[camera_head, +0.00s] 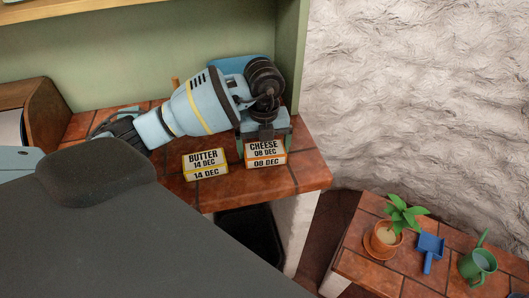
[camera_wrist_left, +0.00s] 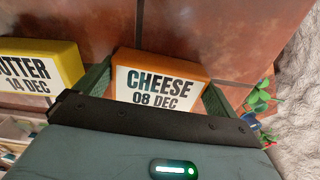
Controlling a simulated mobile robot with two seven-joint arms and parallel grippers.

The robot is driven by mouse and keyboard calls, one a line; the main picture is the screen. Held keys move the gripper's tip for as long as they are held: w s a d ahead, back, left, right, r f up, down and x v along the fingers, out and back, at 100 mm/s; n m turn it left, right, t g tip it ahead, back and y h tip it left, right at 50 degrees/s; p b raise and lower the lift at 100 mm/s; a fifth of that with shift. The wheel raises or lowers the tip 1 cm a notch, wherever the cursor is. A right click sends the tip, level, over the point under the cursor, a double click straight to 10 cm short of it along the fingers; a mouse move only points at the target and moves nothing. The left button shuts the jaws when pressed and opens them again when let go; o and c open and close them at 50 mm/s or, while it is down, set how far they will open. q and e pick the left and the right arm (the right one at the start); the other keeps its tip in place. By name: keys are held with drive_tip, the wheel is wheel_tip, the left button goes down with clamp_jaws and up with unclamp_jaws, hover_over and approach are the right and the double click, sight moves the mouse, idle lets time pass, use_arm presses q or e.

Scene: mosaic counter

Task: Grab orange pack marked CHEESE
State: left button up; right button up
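The orange pack marked CHEESE (camera_head: 266,159) lies on the tiled counter near its right front edge, its white label reading 08 DEC. It also shows in the left wrist view (camera_wrist_left: 160,88), partly hidden at the bottom by my gripper. My left gripper (camera_head: 264,145) is over the pack with one finger on each side of it. In the left wrist view the fingers (camera_wrist_left: 157,82) stand wide apart, near the ends of the gripper body. I cannot tell whether they touch the pack's sides. My right gripper is not in view.
A yellow pack marked BUTTER (camera_head: 206,164) lies close to the left of the cheese pack. A wooden bread box (camera_head: 45,108) stands at the far left. A lower tiled surface at right holds a potted plant (camera_head: 385,238), a blue scoop (camera_head: 430,248) and a green watering can (camera_head: 478,264).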

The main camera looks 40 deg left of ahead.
sight(261, 147)
use_arm(q)
drive_tip(key=c, duration=0.4)
drive_tip(key=shift+r, duration=0.1)
drive_tip(key=shift+r, duration=0.45)
drive_tip(key=shift+s+a+r, duration=0.1)
drive_tip(key=shift+s+r, duration=0.15)
drive_tip(key=shift+r, duration=0.4)
drive_tip(key=shift+s+r, duration=0.2)
drive_tip(key=shift+r, duration=0.4)
drive_tip(key=s, duration=0.4)
drive_tip(key=s+a, duration=0.1)
drive_tip(key=s, duration=0.4)
drive_tip(key=s+a+r, duration=0.1)
drive_tip(key=s, duration=0.3)
drive_tip(key=shift+s, duration=0.2)
drive_tip(key=shift+s+r+b, duration=0.2)
drive_tip(key=shift+s+b, duration=0.1)
drive_tip(key=shift+s, duration=0.5)
